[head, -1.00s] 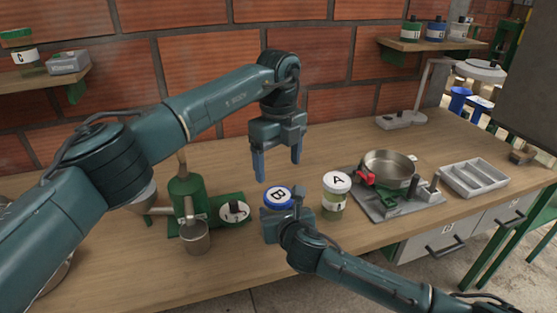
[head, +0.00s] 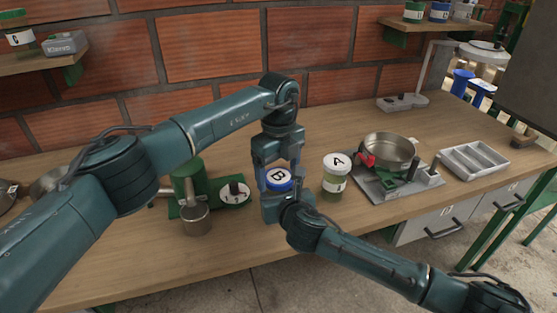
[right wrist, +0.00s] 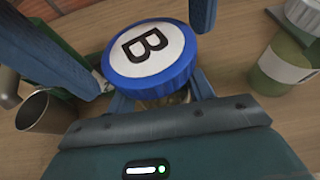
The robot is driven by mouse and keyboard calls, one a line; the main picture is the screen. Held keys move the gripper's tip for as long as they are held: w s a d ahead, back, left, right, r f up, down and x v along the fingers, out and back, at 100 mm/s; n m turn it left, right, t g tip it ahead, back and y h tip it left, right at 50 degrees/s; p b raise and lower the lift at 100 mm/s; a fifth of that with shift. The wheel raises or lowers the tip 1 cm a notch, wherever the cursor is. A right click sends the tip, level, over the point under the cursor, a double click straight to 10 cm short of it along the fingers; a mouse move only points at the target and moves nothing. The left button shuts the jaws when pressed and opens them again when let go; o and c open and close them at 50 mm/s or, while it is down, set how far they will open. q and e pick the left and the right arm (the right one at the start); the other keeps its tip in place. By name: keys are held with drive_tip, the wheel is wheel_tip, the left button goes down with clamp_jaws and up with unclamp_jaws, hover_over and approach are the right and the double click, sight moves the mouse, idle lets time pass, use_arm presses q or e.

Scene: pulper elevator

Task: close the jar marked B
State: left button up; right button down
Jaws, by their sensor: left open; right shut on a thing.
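The jar marked B has a blue-rimmed lid with a white top (head: 279,182); the lid fills the upper middle of the right wrist view (right wrist: 150,52). The jar's body is mostly hidden by my right gripper (head: 279,205), which is shut on it below the lid. My left gripper (head: 278,174) points down from above, open, with one finger on each side of the lid. Its fingers also show beside the lid in the right wrist view (right wrist: 128,45). I cannot tell whether they touch the lid, or how the lid sits on the jar.
A green machine (head: 188,185) and a metal cup (head: 195,219) stand on the left. A pan (head: 390,150) on a grey plate and a grey tray (head: 474,160) are further right. Bare table lies in front.

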use_arm(q)
drive_tip(key=shift+c, duration=0.5)
drive_tip(key=c, duration=0.9)
drive_tip(key=m, duration=1.3)
drive_tip(key=shift+f, duration=0.1)
drive_tip(key=o, duration=1.1)
drive_tip(key=shift+c, duration=0.2)
